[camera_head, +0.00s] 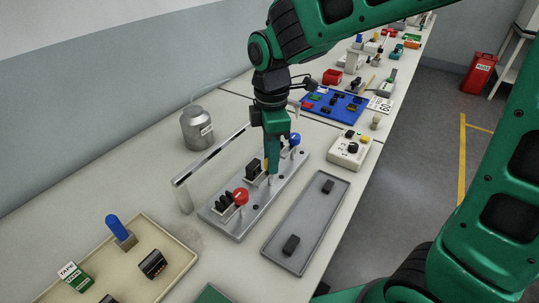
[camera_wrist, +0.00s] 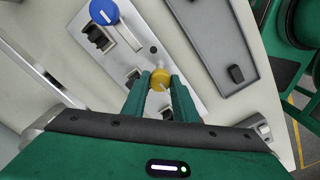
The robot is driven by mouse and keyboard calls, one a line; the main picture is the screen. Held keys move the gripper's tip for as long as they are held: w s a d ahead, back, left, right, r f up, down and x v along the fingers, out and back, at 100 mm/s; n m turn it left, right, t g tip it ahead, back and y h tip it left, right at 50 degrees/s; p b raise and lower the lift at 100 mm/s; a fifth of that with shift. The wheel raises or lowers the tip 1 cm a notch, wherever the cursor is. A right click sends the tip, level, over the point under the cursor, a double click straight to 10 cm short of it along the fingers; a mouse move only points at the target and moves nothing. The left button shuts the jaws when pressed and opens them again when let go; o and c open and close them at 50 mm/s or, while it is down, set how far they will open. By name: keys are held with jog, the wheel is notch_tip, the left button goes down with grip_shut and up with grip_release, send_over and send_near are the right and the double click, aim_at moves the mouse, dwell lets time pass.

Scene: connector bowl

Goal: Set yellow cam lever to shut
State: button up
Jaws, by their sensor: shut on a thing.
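The yellow cam lever (camera_wrist: 160,79) sits on the grey metal plate (camera_head: 226,227), between my fingertips in the wrist view. My gripper (camera_wrist: 160,84) points down over the middle of the plate and is shut on the yellow lever. In the head view my gripper (camera_head: 271,172) hides most of the lever; only a yellow sliver shows. A red lever (camera_head: 241,196) stands at the near end of the plate and a blue lever (camera_head: 295,139) at the far end. The blue lever also shows in the wrist view (camera_wrist: 104,12). Black connectors (camera_head: 224,201) sit beside the levers.
A metal bar (camera_head: 211,153) on posts runs along the plate's left side. A grey tray (camera_head: 317,208) with two black parts lies to the right. A beige tray (camera_head: 183,263) is at the near left. A metal canister (camera_head: 197,130) stands behind, and a blue mat (camera_head: 318,112) lies farther back.

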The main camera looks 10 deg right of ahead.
jog(key=shift+w, duration=0.1)
jog(key=m, duration=0.4)
jog(key=shift+w+m, duration=0.1)
jog(key=shift+m, duration=0.2)
jog(key=m, duration=0.4)
jog(key=shift+r+m, duration=0.1)
jog(key=shift+m, duration=0.2)
jog(key=m, duration=0.4)
jog(key=shift+m, duration=2.4)
jog(key=o, duration=1.1)
jog(key=shift+c, duration=0.2)
